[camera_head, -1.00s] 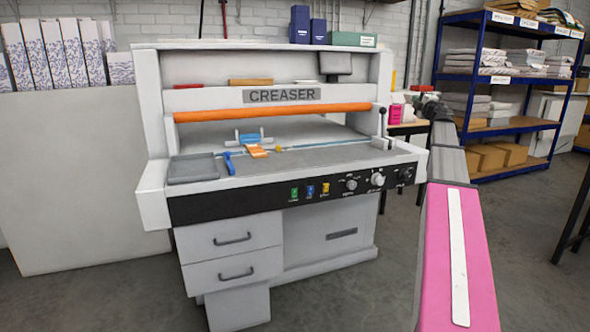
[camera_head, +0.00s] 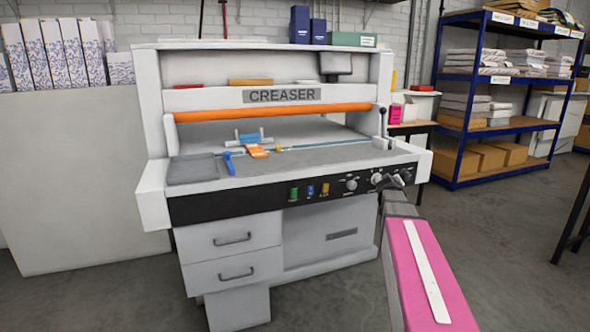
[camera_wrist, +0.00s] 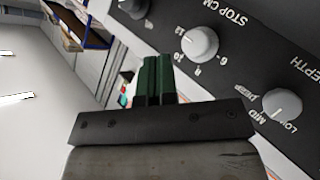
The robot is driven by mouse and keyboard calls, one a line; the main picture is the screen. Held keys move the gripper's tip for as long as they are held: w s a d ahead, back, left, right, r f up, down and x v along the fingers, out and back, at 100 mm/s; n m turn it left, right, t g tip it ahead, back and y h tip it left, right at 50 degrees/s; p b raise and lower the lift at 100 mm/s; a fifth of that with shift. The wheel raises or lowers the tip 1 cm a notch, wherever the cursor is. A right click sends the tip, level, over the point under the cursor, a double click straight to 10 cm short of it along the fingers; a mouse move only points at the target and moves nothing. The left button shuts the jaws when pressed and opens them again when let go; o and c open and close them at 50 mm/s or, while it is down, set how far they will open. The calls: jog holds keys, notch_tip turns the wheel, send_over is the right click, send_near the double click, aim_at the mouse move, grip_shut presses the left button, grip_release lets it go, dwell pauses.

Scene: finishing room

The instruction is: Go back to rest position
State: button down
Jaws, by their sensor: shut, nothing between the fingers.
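My arm, pink with a white strip, rises from the bottom right of the head view and ends in front of the right end of the creaser's control panel. My gripper (camera_wrist: 158,80) shows in the wrist view with its two dark green fingers shut together and nothing between them. In the head view the fingers are too small to make out. The creaser (camera_head: 160,205) is a large white machine with an orange bar. Its black panel (camera_head: 250,201) carries coloured buttons and knobs. A white knob (camera_wrist: 200,44) is close beside the fingers in the wrist view.
A blue shelf rack (camera_head: 436,120) with paper stacks and boxes stands at the right. A side table (camera_head: 412,128) with pink items is behind the creaser's right end. A dark frame (camera_head: 574,225) is at the right edge. Grey floor (camera_head: 510,240) is clear between.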

jog(key=s+a+f+m+g+y, duration=0.1)
jog(key=s+a+f+g, duration=0.2)
jog(key=s+a+f, duration=0.4)
jog(key=s+a+f+m+g+y, duration=0.1)
jog(key=s+a+f+g+y, duration=0.15)
jog(key=s+f, duration=0.55)
jog(key=s+a+f+g+y, duration=0.3)
jog(key=s+a+f+g, duration=0.4)
jog(key=s+a+f, duration=0.4)
jog(key=s+a, duration=0.1)
jog(key=s, duration=0.3)
jog(key=shift+s+f+m, duration=0.2)
jog(key=shift+f+m, duration=0.15)
jog(key=shift+m, duration=0.05)
jog(key=shift+g, duration=0.25)
